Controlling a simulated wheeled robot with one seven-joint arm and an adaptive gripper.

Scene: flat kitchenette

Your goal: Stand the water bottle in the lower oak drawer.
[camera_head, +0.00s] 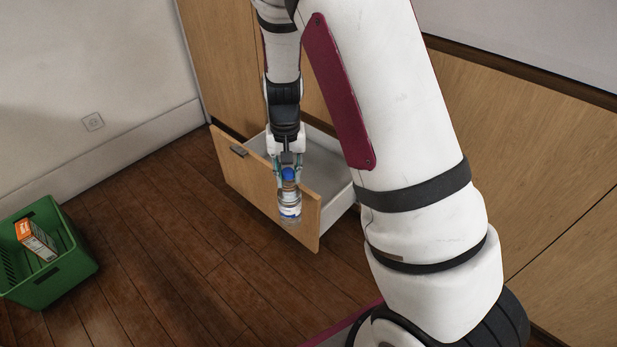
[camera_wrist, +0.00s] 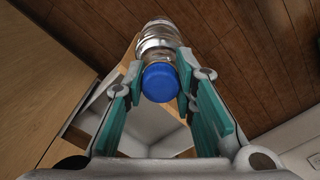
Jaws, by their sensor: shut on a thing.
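The water bottle (camera_head: 290,208) is clear with a blue cap and a white and blue label. My gripper (camera_head: 288,168) is shut on it near the cap, and the bottle hangs upright below. In the head view it overlaps the front panel of the lower oak drawer (camera_head: 237,172), which is pulled open with a pale inside (camera_head: 327,160). In the wrist view the blue cap (camera_wrist: 160,82) lies between the teal fingers (camera_wrist: 155,95), with the drawer's pale inside (camera_wrist: 150,135) beside it. The arm hides part of the drawer.
A green crate (camera_head: 75,262) with an orange and white box (camera_head: 36,240) in it stands on the floor at the left. Oak cabinet fronts (camera_head: 545,150) line the right. The wooden floor between crate and drawer is clear.

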